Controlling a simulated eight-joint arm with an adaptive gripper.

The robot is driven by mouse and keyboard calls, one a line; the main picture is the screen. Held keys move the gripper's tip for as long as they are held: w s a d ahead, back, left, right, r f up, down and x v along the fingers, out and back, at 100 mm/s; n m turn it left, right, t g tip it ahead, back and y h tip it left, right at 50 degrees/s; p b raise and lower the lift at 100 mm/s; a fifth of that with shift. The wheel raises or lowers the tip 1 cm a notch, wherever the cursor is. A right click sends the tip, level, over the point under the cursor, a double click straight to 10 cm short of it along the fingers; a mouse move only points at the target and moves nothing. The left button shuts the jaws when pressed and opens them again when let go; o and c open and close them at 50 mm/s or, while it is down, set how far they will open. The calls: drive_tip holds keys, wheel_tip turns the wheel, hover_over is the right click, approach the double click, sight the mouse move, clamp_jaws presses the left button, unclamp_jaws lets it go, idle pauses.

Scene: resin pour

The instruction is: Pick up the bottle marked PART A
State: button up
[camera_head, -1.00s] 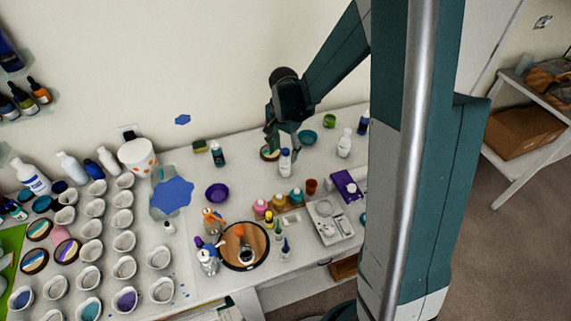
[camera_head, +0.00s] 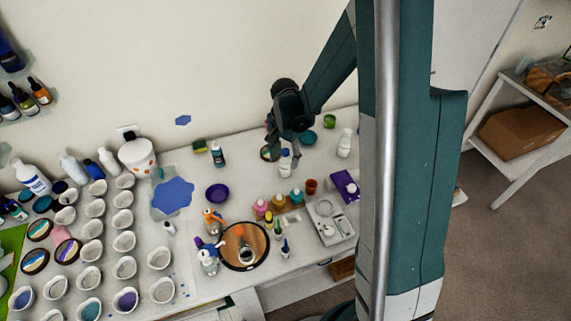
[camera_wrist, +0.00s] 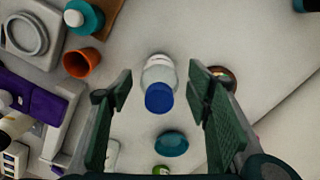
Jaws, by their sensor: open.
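A clear-and-white bottle with a blue cap (camera_wrist: 159,98) stands between the fingers of my open gripper (camera_wrist: 160,84) in the wrist view, with visible gaps on both sides. In the head view, the same bottle (camera_head: 285,163) is on the table with my gripper (camera_head: 284,146) right at its top, partly covering it. No PART A marking can be read on it. Another white bottle (camera_head: 344,144) stands to its right, its marking also too small to read.
A teal bowl (camera_head: 308,137) and a green cup (camera_head: 329,121) are behind. A red-orange cup (camera_head: 311,187), a purple box (camera_head: 346,187) and a scale (camera_head: 329,221) are nearer the front right. A purple bowl (camera_head: 217,194) is left, with bare table between.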

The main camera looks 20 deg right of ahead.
sight(285, 162)
drive_tip(key=shift+f, duration=1.5)
drive_tip(key=c, duration=1)
